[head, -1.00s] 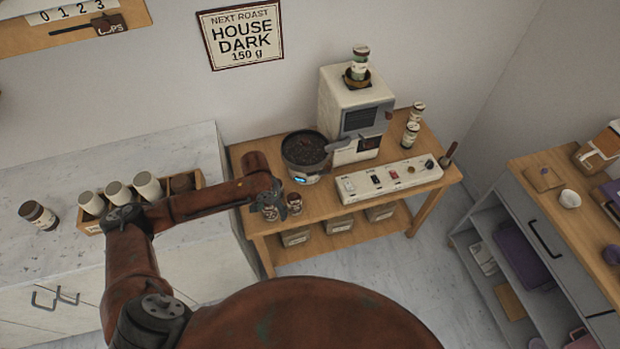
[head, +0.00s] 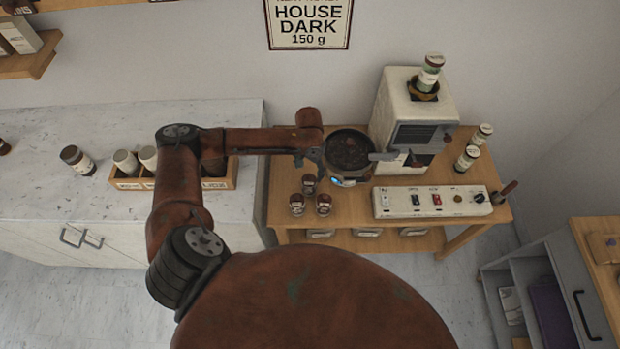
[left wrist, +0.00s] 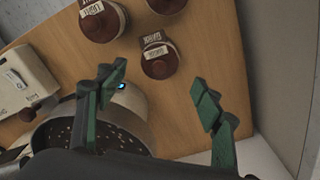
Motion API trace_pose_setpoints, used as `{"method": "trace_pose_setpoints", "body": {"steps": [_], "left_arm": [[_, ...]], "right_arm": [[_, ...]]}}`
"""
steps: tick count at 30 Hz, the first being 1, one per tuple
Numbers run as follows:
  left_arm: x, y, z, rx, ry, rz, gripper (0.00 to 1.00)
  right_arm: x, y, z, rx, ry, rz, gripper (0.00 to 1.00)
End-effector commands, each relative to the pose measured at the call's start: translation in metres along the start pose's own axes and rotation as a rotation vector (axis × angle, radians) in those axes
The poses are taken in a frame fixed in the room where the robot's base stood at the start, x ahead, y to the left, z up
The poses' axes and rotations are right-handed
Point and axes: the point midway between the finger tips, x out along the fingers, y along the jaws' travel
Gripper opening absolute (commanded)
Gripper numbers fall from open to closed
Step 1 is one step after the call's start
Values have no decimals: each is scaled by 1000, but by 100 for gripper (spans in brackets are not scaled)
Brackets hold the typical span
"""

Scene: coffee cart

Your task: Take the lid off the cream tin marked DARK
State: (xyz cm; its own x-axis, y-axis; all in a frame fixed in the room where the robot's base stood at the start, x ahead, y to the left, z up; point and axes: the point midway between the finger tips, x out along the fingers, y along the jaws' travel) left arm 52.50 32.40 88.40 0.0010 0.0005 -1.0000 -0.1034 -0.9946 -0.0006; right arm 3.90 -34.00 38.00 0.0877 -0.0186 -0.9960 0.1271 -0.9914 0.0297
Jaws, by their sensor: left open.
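Three small cream tins with brown lids stand grouped on the wooden cart. The rear tin (head: 309,184) is nearest my left gripper (head: 308,158); in the left wrist view this tin (left wrist: 160,62) has a label that seems to read DARK, though it is blurred. The front right tin (head: 323,206) shows a LIGHT label in the left wrist view (left wrist: 102,20). The front left tin (head: 297,205) is cut off at the wrist view's top. My left gripper is open and empty (left wrist: 158,82), apart from the tins, its fingers pointing toward the rear one. All lids appear on.
A round pan of dark beans (head: 350,151) sits just right of my left gripper, beside a cream machine (head: 412,110). A switch panel (head: 432,202) lies at the cart's front right. A counter (head: 60,190) with a cup crate (head: 125,184) stands at left.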

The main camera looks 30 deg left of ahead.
Motion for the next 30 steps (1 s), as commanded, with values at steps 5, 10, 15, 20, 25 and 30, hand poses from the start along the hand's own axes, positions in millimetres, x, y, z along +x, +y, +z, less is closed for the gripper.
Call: {"method": "trace_pose_setpoints", "body": {"steps": [5, 10, 15, 20, 25, 30], "left_arm": [[25, 1, 3, 1, -1, 1, 61], [45, 1, 2, 3, 1, 0, 61], [46, 2, 1, 5, 1, 0, 61], [46, 2, 1, 6, 1, 0, 53], [46, 3, 1, 6, 1, 0, 42], [45, 3, 1, 6, 1, 0, 30]], "right_arm": [[0, 0, -1, 0, 1, 0, 0], [1, 0, -1, 0, 1, 0, 0], [1, 0, -1, 0, 0, 0, 0], [1, -1, -1, 1, 1, -1, 0], [1, -1, -1, 1, 1, -1, 0], [1, -1, -1, 1, 1, -1, 0]]}}
